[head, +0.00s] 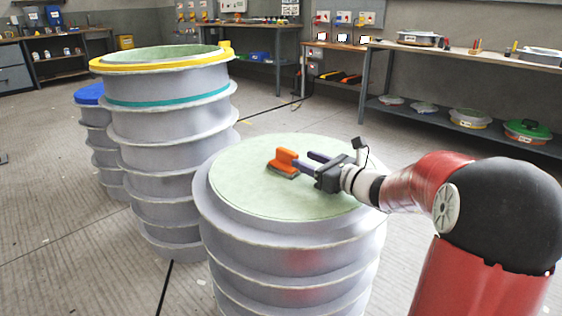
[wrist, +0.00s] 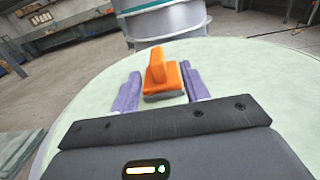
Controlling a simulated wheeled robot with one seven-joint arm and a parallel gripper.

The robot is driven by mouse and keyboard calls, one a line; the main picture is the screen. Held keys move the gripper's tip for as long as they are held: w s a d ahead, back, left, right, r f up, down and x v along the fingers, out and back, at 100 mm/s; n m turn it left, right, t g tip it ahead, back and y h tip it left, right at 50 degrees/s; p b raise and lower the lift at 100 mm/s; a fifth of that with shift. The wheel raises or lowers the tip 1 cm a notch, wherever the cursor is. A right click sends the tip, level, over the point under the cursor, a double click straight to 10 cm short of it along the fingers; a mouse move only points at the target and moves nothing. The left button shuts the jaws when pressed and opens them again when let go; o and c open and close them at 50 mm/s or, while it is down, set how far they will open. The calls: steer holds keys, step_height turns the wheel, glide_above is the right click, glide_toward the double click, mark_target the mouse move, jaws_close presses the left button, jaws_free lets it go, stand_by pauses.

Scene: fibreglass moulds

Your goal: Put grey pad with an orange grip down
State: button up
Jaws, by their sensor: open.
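The grey pad with an orange grip (head: 284,163) rests on the pale green top (head: 235,178) of the nearest ribbed grey mould. In the wrist view the orange grip (wrist: 159,72) stands upright, with a thin grey edge of the pad under it. My gripper (head: 307,161) is low over the same green top, reaching in from the right. Its two purple fingers (wrist: 161,90) are open, one on each side of the pad, with a visible gap on both sides. The underside of the pad is hidden.
A taller ribbed mould with a yellow rim (head: 128,64) stands behind to the left, and a blue-topped one (head: 88,94) beside it. A shelf bench (head: 480,59) with bowls runs along the right wall. The green top around the pad is clear.

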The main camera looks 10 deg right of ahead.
mark_target(287, 150)
steer(key=x, duration=0.7)
steer(key=shift+s+a+r, duration=0.1)
steer(key=shift+a+r, duration=0.1)
steer(key=shift+a, duration=0.1)
steer(key=shift+c, duration=0.2)
jaws_close()
